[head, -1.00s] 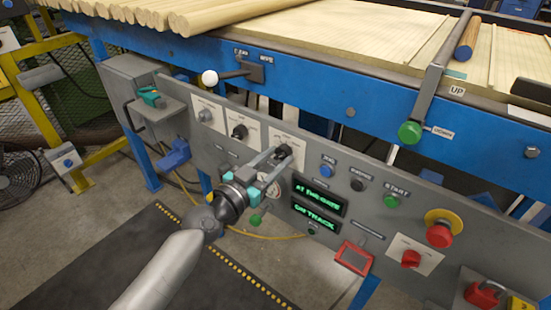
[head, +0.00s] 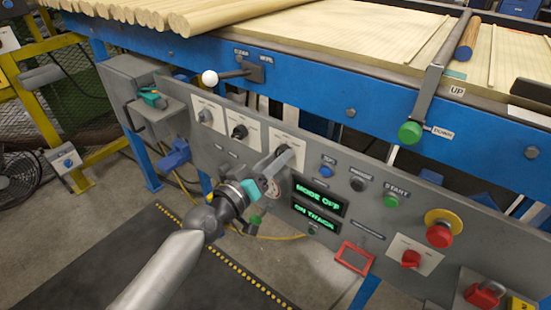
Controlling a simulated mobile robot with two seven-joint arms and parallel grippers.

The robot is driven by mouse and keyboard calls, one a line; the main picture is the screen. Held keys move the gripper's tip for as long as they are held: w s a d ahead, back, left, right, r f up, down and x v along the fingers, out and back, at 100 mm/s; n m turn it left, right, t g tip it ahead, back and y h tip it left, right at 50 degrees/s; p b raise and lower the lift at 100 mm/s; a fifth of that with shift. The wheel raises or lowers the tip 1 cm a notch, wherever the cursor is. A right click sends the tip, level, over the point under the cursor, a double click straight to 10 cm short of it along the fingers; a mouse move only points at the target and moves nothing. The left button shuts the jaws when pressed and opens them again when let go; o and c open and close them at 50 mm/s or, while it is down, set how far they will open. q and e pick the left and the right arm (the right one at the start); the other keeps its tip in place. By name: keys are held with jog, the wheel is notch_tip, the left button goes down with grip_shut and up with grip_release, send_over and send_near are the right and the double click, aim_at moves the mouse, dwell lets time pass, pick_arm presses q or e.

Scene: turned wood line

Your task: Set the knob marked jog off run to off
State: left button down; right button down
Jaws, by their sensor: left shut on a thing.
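The black knob (head: 285,153) sits on a white plate (head: 291,137), the rightmost of three such plates in the upper part of the grey panel. The plate's lettering is too small to read. My left gripper (head: 279,165), with teal and grey fingers, comes up from below and is shut on this knob, hiding part of it. A green-lit display (head: 318,195) to the right of the gripper reads MODE OFF. My right gripper is not in view.
Two other knobs (head: 205,115) (head: 239,131) stand left on the panel. Blue, black and green START (head: 391,201) buttons are to the right, beyond them a red mushroom button (head: 439,235). A white-balled lever (head: 210,78) juts out above. A lower display (head: 313,218) reads ON TRACK.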

pick_arm(q)
jog(key=shift+n, duration=0.6)
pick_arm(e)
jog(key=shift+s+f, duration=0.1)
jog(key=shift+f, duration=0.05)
pick_arm(q)
jog(key=shift+c, duration=2.1)
grip_release()
jog(key=shift+s, duration=0.1)
jog(key=v, duration=1.5)
jog(key=shift+p, duration=0.35)
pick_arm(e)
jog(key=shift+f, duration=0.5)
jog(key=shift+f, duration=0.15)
